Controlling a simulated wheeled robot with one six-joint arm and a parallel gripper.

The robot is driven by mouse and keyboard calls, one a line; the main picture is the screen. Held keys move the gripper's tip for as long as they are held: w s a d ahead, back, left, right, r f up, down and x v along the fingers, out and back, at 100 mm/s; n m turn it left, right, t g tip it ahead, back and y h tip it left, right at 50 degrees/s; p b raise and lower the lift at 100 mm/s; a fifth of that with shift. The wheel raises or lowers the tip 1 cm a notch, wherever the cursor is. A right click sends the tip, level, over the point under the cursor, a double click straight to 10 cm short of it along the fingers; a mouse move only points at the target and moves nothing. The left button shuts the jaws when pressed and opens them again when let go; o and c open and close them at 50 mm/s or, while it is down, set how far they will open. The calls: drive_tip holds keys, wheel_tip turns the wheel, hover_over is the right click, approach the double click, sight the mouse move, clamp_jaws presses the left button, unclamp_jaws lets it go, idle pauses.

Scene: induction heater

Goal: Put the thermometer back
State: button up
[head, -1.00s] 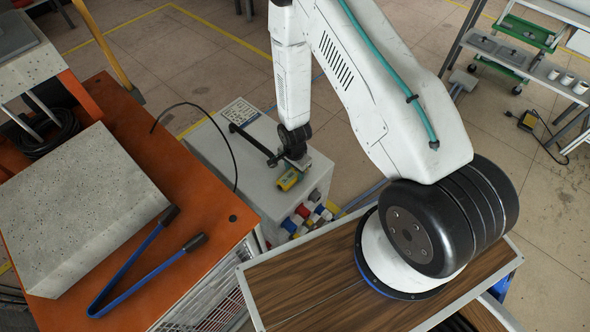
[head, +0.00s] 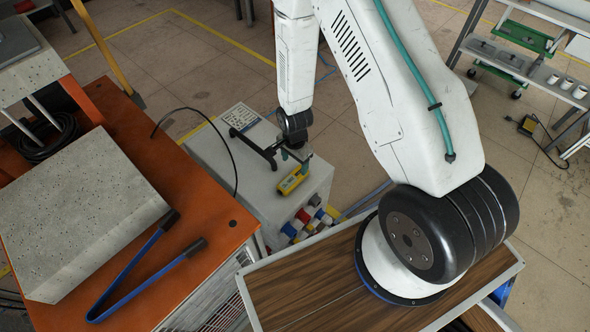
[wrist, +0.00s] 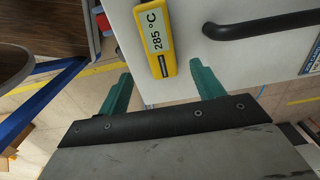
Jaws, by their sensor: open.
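The thermometer (head: 293,179) is yellow and lies near the edge of the grey cabinet top (head: 213,150). In the wrist view the thermometer (wrist: 157,38) shows a display reading 285 °C. My gripper (wrist: 162,72) is open, with two green fingers. In the wrist view the thermometer's near end appears between the fingertips, with a gap on each side. In the head view my gripper (head: 294,154) is just behind the thermometer and is small; its exact height above the cabinet top is unclear.
A black bar handle (wrist: 265,23) is right of the thermometer in the wrist view. Coloured sockets (head: 306,220) are on the cabinet's front. An orange table (head: 195,190) at left bears a speckled slab (head: 80,210) and blue tongs (head: 140,275). A black cable (head: 215,130) arches beside the cabinet.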

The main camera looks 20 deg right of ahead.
wheel_tip(320, 180, up, 30)
drive_tip(key=s+n, duration=0.3)
drive_tip(key=n, duration=0.3)
drive_tip(key=s+d+r+n+t, duration=0.1)
drive_tip(key=s+r+n, duration=0.6)
drive_tip(key=s+r, duration=1.1)
drive_tip(key=s+d, duration=0.1)
drive_tip(key=s, duration=0.1)
drive_tip(key=shift+s+n, duration=0.3)
